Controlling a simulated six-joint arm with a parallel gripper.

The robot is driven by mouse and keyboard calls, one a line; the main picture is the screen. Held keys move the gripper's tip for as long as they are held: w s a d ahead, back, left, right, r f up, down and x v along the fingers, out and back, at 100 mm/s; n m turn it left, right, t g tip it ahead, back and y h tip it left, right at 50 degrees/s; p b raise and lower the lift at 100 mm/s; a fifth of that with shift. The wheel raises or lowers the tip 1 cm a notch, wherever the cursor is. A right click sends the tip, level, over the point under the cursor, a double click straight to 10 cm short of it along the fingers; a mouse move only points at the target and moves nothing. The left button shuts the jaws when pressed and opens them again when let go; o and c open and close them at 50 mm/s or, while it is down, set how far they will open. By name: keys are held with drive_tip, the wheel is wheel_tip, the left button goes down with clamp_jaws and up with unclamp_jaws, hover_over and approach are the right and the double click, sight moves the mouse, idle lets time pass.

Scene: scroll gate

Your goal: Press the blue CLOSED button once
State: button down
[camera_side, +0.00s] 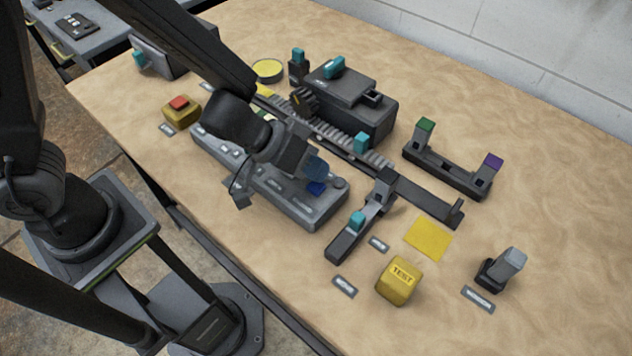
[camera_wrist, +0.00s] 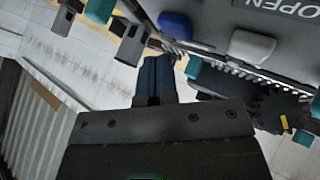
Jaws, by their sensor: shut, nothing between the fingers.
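The blue button (camera_side: 316,188) sits near the right end of a long grey control panel (camera_side: 312,214). In the wrist view the blue button (camera_wrist: 174,25) shows just beyond my fingertips, beside a white button (camera_wrist: 250,46) and an OPEN label (camera_wrist: 282,8). My gripper (camera_side: 317,168) is shut and empty, its bluish fingertips close above the blue button in the side view. In the wrist view the fingertips (camera_wrist: 157,62) appear apart from it. My wrist hides part of the panel in the side view. I cannot read a CLOSED label.
A toothed rack (camera_side: 345,150) and a dark housing (camera_side: 350,105) stand behind the panel. A dark rail with a teal-topped slider (camera_side: 357,222) lies to its right. A yellow TEST block (camera_side: 399,281) and a yellow square (camera_side: 428,239) are at the front right. A red-topped yellow button box (camera_side: 181,108) stands left.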

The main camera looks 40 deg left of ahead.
drive_tip(key=shift+f, duration=0.1)
drive_tip(key=shift+f, duration=0.35)
